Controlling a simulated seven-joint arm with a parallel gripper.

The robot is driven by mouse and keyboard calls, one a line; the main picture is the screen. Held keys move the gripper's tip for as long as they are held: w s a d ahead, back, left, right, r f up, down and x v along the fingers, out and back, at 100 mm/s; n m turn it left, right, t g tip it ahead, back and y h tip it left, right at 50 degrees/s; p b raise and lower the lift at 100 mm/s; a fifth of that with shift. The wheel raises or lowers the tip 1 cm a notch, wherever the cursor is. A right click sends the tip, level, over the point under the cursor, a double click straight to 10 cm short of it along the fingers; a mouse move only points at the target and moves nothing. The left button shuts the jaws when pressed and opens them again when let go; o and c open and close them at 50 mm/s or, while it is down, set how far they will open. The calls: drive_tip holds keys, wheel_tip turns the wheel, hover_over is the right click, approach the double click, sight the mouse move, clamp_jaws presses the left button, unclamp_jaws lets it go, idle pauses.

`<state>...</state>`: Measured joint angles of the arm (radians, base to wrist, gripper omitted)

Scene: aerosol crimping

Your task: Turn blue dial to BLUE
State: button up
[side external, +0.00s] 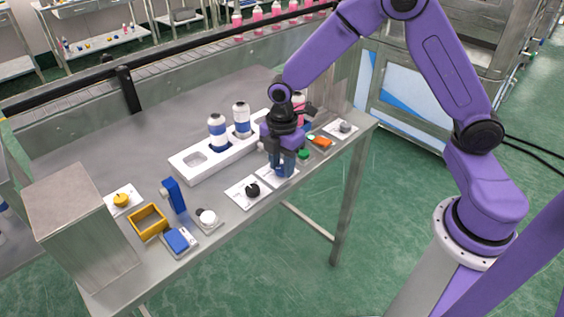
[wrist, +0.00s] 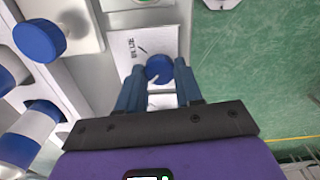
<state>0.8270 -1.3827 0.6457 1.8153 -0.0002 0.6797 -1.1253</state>
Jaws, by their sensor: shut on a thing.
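The blue dial (wrist: 159,68) sits on a white plate (wrist: 146,38) with the word BLUE printed beside it. My gripper (side external: 283,170) reaches straight down over this plate near the table's front edge. In the wrist view its two blue fingers stand on either side of the dial and are shut on it. In the side view the fingers hide the dial. I cannot clearly tell which way the dial points.
A black dial (side external: 252,190) on a white plate is just left of my gripper. A white tray (side external: 190,165) with blue-and-white bottles stands behind. A yellow bin (side external: 148,222) is further left.

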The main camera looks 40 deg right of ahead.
sight(282, 168)
drive_tip(key=shift+m, duration=0.3)
drive_tip(key=m, duration=1.2)
drive_tip(key=shift+m, duration=2.6)
drive_tip(key=o, duration=1)
drive_tip(key=shift+o, duration=0.2)
drive_tip(key=shift+r, duration=0.1)
wheel_tip(282, 168, up, 17)
drive_tip(key=shift+r, duration=0.15)
